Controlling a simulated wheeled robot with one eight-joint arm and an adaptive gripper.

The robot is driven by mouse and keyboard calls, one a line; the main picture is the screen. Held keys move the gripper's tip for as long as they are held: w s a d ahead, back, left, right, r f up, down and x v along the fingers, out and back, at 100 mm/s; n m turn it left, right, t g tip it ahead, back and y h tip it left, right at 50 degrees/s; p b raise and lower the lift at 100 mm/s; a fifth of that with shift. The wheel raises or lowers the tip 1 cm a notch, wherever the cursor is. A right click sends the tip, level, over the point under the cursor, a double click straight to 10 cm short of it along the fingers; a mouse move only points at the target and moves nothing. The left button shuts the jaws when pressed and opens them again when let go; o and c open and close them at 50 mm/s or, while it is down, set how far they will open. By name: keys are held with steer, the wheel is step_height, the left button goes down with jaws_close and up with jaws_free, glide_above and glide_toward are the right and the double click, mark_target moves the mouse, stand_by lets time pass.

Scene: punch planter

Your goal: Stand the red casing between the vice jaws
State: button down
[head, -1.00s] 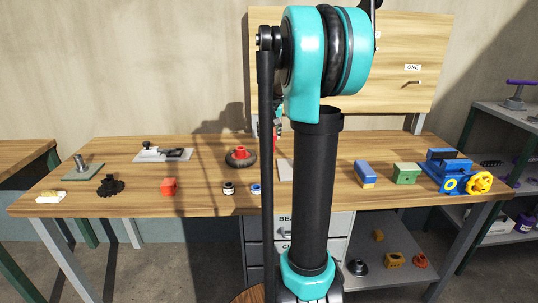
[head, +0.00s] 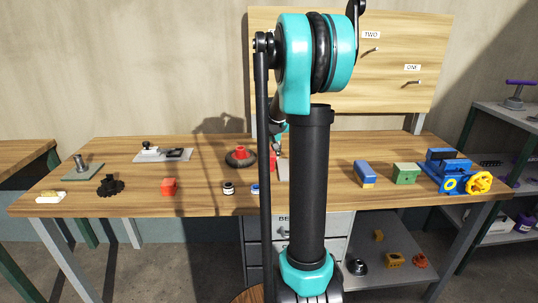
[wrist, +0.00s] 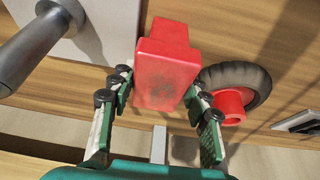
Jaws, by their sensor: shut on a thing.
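The red casing (wrist: 166,55) is a stepped red block between the two fingers of my gripper (wrist: 158,84) in the wrist view. The fingers are shut on its sides. In the head view a small red part (head: 272,159) shows beside my arm, near the middle of the bench, and my arm hides most of the gripper. The vice (head: 450,168) is blue with a yellow handwheel and stands at the right end of the bench, well away from my gripper. The space between its jaws is hard to see from here.
A black wheel with a red hub (head: 240,157) lies close to the casing. A pale plate (wrist: 85,38) is on its other side, with a grey rod over it. Blue (head: 364,173) and green (head: 405,173) blocks stand left of the vice.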

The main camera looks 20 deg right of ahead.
steer(key=c, duration=0.7)
jaws_free()
steer(key=shift+f, duration=0.1)
steer(key=shift+c, duration=0.2)
